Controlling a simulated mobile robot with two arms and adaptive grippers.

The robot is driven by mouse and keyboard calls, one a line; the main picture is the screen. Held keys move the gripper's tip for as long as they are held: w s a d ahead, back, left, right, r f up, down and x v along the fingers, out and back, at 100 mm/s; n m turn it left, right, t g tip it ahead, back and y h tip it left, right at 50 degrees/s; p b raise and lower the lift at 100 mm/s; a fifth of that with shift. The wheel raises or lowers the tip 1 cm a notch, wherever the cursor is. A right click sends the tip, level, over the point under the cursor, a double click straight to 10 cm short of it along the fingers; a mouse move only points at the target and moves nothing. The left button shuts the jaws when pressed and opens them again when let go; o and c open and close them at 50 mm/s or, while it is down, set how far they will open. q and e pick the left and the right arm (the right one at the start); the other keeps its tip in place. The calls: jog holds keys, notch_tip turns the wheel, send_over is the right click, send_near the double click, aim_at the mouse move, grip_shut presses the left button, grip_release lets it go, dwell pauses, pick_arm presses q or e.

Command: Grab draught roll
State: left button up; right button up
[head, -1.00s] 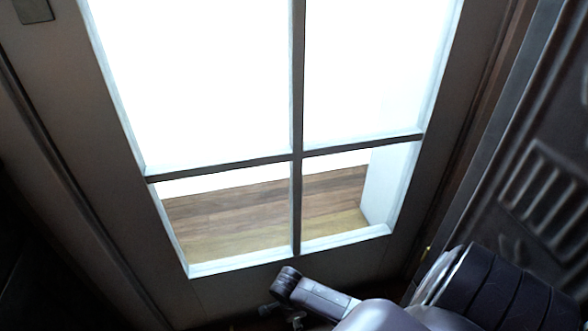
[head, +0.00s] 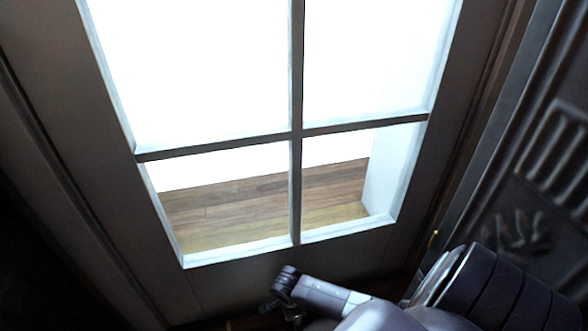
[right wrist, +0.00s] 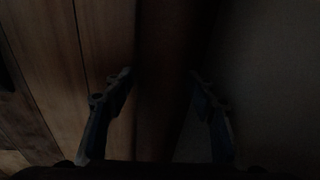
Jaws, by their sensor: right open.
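In the right wrist view a long, dark brown, rounded form (right wrist: 162,95) runs up the picture between wooden floorboards and a dark flat surface. It looks like the draught roll, but the view is very dim. My right gripper (right wrist: 160,78) is open, with one finger on each side of this form; I cannot tell whether they touch it. In the head view my right arm reaches in from the lower right, with the gripper (head: 283,309) low in front of the door and partly cut off. The roll is not clearly visible there. My left gripper is not in view.
A dark door with bright glass panes (head: 225,215) fills the middle of the head view. A dark embossed panel (head: 520,200) stands close on the right. Wooden floorboards (right wrist: 60,70) lie left of the gripper in the wrist view.

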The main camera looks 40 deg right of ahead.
jog(key=c, duration=1.3)
grip_shut()
jog(key=shift+r, duration=0.15)
